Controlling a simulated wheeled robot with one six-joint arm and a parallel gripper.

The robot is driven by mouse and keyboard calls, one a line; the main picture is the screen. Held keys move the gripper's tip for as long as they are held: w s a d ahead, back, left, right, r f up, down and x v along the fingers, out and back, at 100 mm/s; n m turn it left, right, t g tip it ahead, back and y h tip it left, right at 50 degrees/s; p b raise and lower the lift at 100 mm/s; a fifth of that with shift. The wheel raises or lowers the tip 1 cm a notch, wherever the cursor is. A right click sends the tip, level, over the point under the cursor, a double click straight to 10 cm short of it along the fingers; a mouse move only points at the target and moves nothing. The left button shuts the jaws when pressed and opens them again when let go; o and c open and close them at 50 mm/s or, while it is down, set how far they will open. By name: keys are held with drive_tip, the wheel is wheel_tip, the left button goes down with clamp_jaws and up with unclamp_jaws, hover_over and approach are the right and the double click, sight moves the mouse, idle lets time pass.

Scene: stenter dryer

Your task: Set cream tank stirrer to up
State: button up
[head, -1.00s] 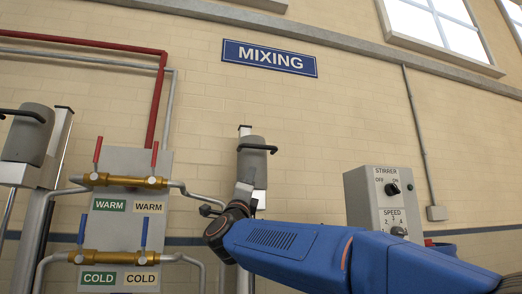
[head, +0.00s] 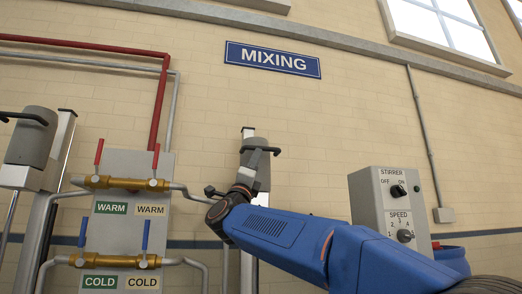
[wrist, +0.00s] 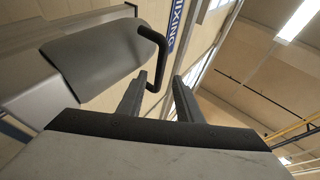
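The cream-side stirrer is a grey motor head (head: 256,166) with a black bent handle (head: 262,150). It sits on an upright metal column right of the cream WARM and COLD labels. In the wrist view the grey head (wrist: 95,55) fills the upper left and its black handle (wrist: 162,45) reaches down toward the fingers. My gripper (wrist: 160,76) is open, with the handle's lower end appearing between its two dark fingers. I cannot tell whether they touch. In the head view my gripper (head: 246,177) overlaps the lower part of the stirrer head, and its fingertips are hard to make out.
A second stirrer (head: 31,137) stands at the left. Between them is a valve panel (head: 128,215) with red and blue levers on brass valves. A grey control box (head: 365,203) with STIRRER and SPEED knobs stands at the right, close behind my arm.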

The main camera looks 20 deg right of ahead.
drive_tip(key=x, duration=0.7)
drive_tip(key=shift+w+d+r, duration=0.2)
drive_tip(key=shift+r, duration=0.1)
drive_tip(key=shift+r, duration=0.1)
clamp_jaws()
